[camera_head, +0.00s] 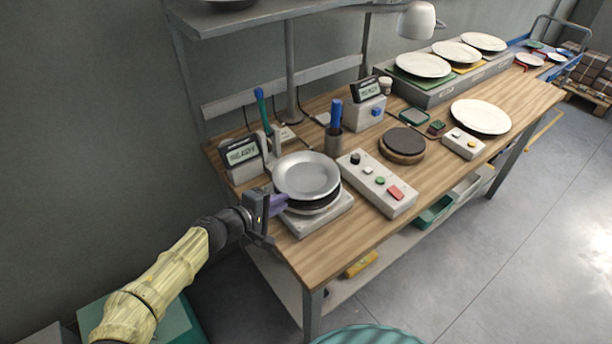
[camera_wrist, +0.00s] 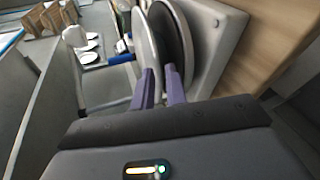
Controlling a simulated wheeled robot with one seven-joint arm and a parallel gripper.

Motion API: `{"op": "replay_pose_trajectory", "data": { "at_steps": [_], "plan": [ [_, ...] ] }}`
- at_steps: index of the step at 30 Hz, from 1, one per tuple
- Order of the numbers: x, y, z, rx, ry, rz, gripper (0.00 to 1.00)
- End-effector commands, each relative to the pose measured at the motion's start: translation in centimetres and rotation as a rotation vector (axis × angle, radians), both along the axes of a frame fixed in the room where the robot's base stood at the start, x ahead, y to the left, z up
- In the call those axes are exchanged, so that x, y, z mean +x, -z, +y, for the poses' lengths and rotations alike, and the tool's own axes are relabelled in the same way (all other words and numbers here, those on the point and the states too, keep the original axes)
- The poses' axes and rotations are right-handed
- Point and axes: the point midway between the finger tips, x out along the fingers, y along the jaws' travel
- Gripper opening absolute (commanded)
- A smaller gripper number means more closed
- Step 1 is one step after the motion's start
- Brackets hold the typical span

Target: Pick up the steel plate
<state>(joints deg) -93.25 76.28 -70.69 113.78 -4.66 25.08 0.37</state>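The round steel plate (camera_head: 306,174) lies face up over a black disc (camera_head: 313,204) on a grey square-based device on the bench. My gripper (camera_head: 279,205) is at the plate's near left edge. In the wrist view, its two purple fingers (camera_wrist: 160,82) are apart, with a narrow gap between them. The steel plate (camera_wrist: 144,45) shows there nearly edge-on, beyond the left finger, and its rim runs toward the gap. The black disc (camera_wrist: 168,35) is beyond the right finger. Whether either finger touches the rim cannot be told.
A READY display (camera_head: 241,154) stands left of the device. A control box with a red button (camera_head: 396,192) is close on its right. White plates (camera_head: 481,117) are farther right.

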Motion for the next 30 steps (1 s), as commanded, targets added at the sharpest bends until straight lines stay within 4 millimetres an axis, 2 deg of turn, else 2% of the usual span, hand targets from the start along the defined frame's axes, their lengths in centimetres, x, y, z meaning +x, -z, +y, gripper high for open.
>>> {"op": "replay_pose_trajectory", "data": {
  "at_steps": [11,21,30],
  "plan": [
    [0.3,0.1,-0.3,-0.001,0.000,0.001,0.14],
    [3.1,1.3,-3.3,-0.003,0.002,0.001,0.14],
    [3.6,1.8,-3.7,0.000,-0.001,0.001,0.14]
  ]
}}
